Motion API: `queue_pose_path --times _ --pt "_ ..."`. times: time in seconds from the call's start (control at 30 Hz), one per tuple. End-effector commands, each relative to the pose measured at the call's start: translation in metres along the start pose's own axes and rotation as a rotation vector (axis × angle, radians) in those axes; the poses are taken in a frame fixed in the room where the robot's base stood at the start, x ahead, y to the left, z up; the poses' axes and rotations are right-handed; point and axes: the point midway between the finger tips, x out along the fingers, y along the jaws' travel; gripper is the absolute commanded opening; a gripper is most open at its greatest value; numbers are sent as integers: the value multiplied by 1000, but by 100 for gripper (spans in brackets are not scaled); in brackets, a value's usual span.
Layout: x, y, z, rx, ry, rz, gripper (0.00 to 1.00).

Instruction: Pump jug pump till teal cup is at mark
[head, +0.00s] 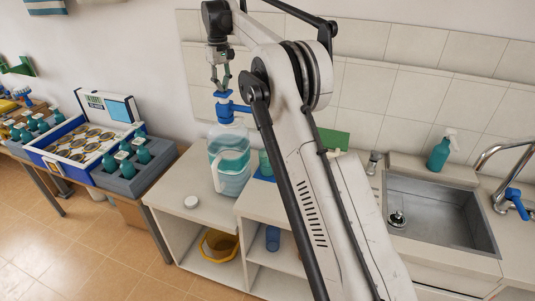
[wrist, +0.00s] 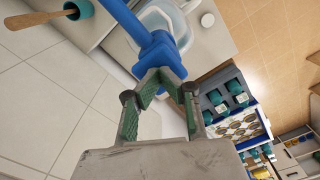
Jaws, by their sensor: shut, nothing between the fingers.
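The translucent jug (head: 229,160) stands on the counter left of my arm, with pale blue-green liquid inside. Its blue pump (head: 224,108) has a spout pointing right; the blue pump also fills the top middle of the wrist view (wrist: 155,45). My gripper (head: 221,88) points down directly above the pump head, shut and empty. Its green-padded fingertips (wrist: 160,76) overlap the pump in the wrist view; I cannot tell whether they touch it. The teal cup (head: 265,163) stands right of the jug on a blue base, partly hidden by my arm. Its mark and fill level cannot be made out.
A white cap (head: 191,201) lies at the counter's front left. A sink (head: 440,215) with a tap and a teal spray bottle (head: 441,152) are to the right. A left-hand table holds a blue-edged tray (head: 62,180) and teal bottles. A wooden-handled item (wrist: 45,18) shows in the wrist view.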

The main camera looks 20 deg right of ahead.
Motion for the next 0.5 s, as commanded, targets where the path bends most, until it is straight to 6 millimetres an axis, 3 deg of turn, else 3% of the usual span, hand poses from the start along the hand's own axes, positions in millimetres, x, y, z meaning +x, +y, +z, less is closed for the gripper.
queue_pose_path --times 0.5 --pt "23 0 0 0 0 0 0"
